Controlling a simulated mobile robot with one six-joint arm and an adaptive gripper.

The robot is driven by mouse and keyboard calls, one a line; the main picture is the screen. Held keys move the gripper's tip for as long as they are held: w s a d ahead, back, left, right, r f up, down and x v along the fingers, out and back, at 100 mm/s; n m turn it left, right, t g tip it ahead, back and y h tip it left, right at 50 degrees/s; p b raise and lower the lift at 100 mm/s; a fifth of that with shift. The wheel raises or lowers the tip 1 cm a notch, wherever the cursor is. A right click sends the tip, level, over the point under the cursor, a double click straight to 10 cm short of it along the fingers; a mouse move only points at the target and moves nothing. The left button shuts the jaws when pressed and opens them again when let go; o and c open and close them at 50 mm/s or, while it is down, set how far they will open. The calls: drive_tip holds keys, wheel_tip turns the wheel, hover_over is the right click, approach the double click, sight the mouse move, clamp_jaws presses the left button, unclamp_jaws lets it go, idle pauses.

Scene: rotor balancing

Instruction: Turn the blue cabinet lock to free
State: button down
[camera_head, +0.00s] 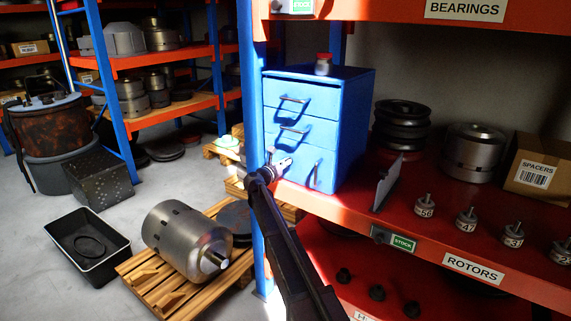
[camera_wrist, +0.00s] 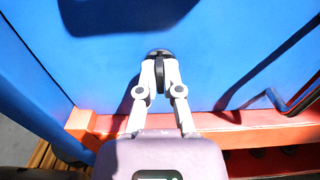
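The blue cabinet (camera_head: 352,130) stands on the orange shelf, with three drawers on its front. Its lock (camera_wrist: 158,53) shows in the wrist view as a dark round piece low on the blue front, with a dark tab standing out from it. My gripper (camera_wrist: 159,72) has one pale finger on each side of this tab, and the fingers appear closed on it. In the head view my gripper (camera_head: 281,165) is at the left part of the bottom drawer and hides the lock. The fingertips partly cover the lock, so its exact turn angle is unclear.
The bottom drawer's handle (camera_head: 314,174) is right of my gripper. A blue shelf post (camera_head: 250,120) stands close on the left. The orange shelf edge (camera_wrist: 245,118) runs just below. A small red-capped jar (camera_head: 323,64) sits on the cabinet. A grey plate (camera_head: 386,183) stands to the right.

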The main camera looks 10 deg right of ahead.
drive_tip(key=shift+m, duration=0.4)
drive_tip(key=m, duration=1.2)
drive_tip(key=shift+s+f+m, duration=0.1)
drive_tip(key=shift+m, duration=0.2)
drive_tip(key=m, duration=0.4)
drive_tip(key=shift+d+m, duration=0.1)
drive_tip(key=shift+m, duration=0.2)
drive_tip(key=c, duration=0.8)
unclamp_jaws()
